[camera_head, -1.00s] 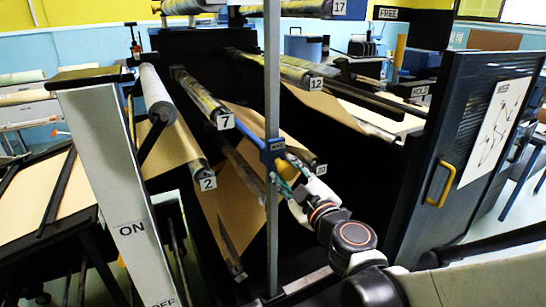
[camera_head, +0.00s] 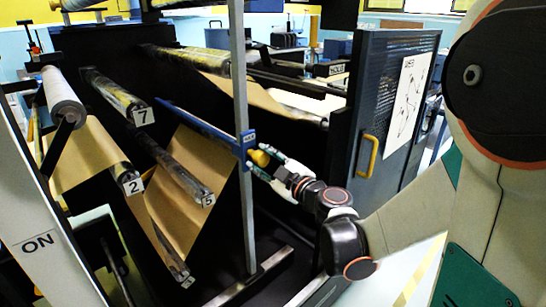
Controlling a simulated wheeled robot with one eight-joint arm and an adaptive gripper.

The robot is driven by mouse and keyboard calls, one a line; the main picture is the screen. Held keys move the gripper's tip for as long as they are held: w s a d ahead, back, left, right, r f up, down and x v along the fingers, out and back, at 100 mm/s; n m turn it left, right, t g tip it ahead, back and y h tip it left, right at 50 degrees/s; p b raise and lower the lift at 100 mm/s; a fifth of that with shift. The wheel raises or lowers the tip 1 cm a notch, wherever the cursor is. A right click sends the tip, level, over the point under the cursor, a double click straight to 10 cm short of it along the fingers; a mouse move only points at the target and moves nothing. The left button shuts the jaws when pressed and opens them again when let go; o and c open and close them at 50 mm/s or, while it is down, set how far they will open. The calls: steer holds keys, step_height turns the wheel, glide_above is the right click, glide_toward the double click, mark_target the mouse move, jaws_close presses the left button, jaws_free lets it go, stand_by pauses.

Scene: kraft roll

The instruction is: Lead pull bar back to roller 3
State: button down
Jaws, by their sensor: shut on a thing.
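The pull bar is a long blue bar (camera_head: 200,125) that runs from the machine's dark inside to a blue bracket (camera_head: 244,145) at the grey upright post. A yellow knob (camera_head: 260,158) sits at its near end. My gripper (camera_head: 264,164), with teal and white fingers, is shut on this knob end, just right of the post. Its fingers partly hide the knob. Roller 3 (camera_head: 171,254) is low in the frame, below and left of my gripper, with a white number tag at its near end. Brown kraft paper (camera_head: 185,180) hangs between the rollers.
Roller 5 (camera_head: 175,166), roller 2 (camera_head: 112,157) and roller 7 (camera_head: 110,92) lie left of the post. The upright post (camera_head: 241,90) stands close beside my gripper. A dark door with a yellow handle (camera_head: 367,155) is to the right. A white ON panel (camera_head: 38,243) is at the left.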

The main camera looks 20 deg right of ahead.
steer(key=w+d+f, duration=0.2)
steer(key=d, duration=0.3)
steer(key=w+d+f, duration=0.2)
steer(key=d, duration=0.4)
steer(key=shift+f, duration=0.2)
steer(key=shift+d, duration=0.1)
steer(key=f, duration=0.1)
steer(key=d+f, duration=0.1)
steer(key=f, duration=0.1)
steer(key=d+f, duration=0.1)
steer(key=f, duration=0.1)
steer(key=shift+w, duration=0.4)
steer(key=f, duration=0.1)
steer(key=a+f, duration=0.1)
steer(key=f, duration=0.1)
steer(key=shift+s+a+f, duration=0.1)
steer(key=shift+s+f, duration=0.1)
steer(key=shift+a, duration=0.1)
stand_by(0.5)
